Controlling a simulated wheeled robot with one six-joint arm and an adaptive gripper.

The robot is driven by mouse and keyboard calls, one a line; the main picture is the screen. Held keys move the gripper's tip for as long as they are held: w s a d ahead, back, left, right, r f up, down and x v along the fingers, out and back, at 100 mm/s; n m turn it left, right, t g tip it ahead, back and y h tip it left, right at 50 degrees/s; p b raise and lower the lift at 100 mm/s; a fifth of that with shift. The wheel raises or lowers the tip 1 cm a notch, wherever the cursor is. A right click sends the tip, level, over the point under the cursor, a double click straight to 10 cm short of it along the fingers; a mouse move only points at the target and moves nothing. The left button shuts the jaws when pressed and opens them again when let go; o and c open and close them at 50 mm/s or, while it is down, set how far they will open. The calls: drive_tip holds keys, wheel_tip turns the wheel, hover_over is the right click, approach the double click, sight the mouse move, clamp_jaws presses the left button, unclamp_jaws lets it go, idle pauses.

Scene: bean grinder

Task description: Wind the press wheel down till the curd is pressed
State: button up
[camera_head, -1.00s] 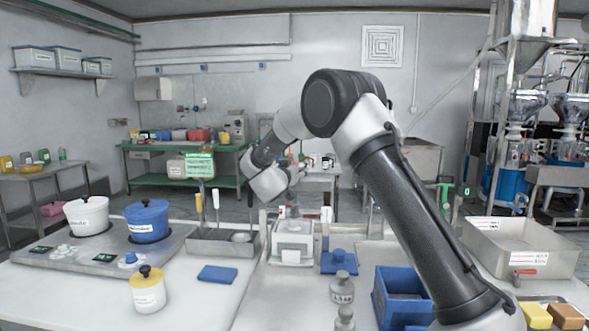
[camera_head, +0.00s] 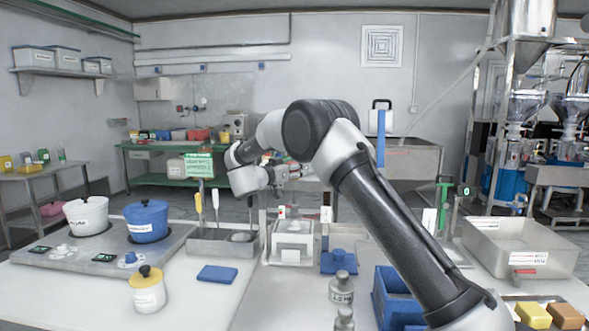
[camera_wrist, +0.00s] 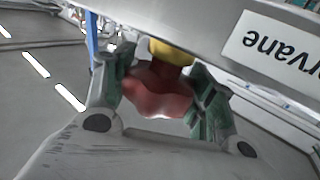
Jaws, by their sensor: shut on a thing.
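In the wrist view, a red lobed knob (camera_wrist: 155,92) with a yellow collar (camera_wrist: 171,50) sits between the green-padded fingers of my gripper (camera_wrist: 162,75). The gripper is shut on the red knob. A pale metal bar with a white label reading "...rvane", upside down, lies close beyond it. In the head view, my gripper (camera_head: 291,172) is tilted sideways, above and behind a white box-shaped mould (camera_head: 293,241) at the bench's middle. I cannot tell how the knob joins the press. The curd's state cannot be made out.
A blue block with a knob (camera_head: 339,260) and a blue crate (camera_head: 397,300) stand right of the mould. A steel utensil tray (camera_head: 222,243) is to its left. Weights (camera_head: 341,288) stand in front, beside free bench top.

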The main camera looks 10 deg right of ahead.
drive_tip(key=shift+r, duration=0.1)
drive_tip(key=o, duration=1)
drive_tip(key=v, duration=1.2)
